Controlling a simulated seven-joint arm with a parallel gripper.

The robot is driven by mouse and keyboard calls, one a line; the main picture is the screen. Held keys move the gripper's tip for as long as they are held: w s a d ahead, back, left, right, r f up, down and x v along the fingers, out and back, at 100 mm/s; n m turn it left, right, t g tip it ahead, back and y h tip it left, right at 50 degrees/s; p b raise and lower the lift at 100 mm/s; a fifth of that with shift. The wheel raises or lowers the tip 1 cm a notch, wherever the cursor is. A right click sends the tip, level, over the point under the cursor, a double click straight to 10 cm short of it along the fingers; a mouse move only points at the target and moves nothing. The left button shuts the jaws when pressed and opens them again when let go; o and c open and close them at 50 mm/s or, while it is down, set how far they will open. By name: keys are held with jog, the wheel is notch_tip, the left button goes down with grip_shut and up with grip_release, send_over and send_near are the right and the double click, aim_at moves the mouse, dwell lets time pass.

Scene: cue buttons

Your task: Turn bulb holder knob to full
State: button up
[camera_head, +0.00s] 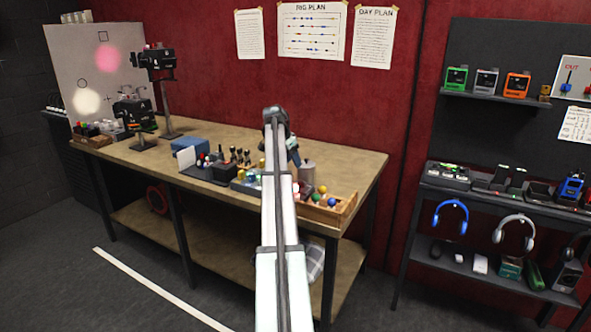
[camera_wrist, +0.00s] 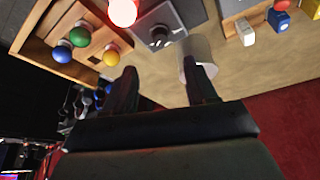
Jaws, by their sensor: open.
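In the wrist view, a black knob (camera_wrist: 160,36) sits on a grey panel (camera_wrist: 186,14), which looks like the bulb holder. A glowing red-white bulb (camera_wrist: 122,10) is beside the panel at the top edge. My gripper (camera_wrist: 160,82) is open, its two dark fingers apart and nothing held between them. The knob shows beyond the gap, apart from the fingertips. A pale cylinder (camera_wrist: 196,52) is partly hidden behind the right finger. In the head view, my gripper (camera_head: 293,156) is over the bench's right part, partly hidden by my arm; the knob cannot be made out there.
A wooden tray (camera_head: 346,215) with coloured bulbs stands at the bench's front right corner. The grey cylinder (camera_head: 308,173) stands behind it. A dark tray (camera_head: 212,172) of small items and a blue box (camera_head: 190,145) are to the left. The bench's back right (camera_head: 355,165) is clear.

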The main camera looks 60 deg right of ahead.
jog(key=shift+v, duration=1.4)
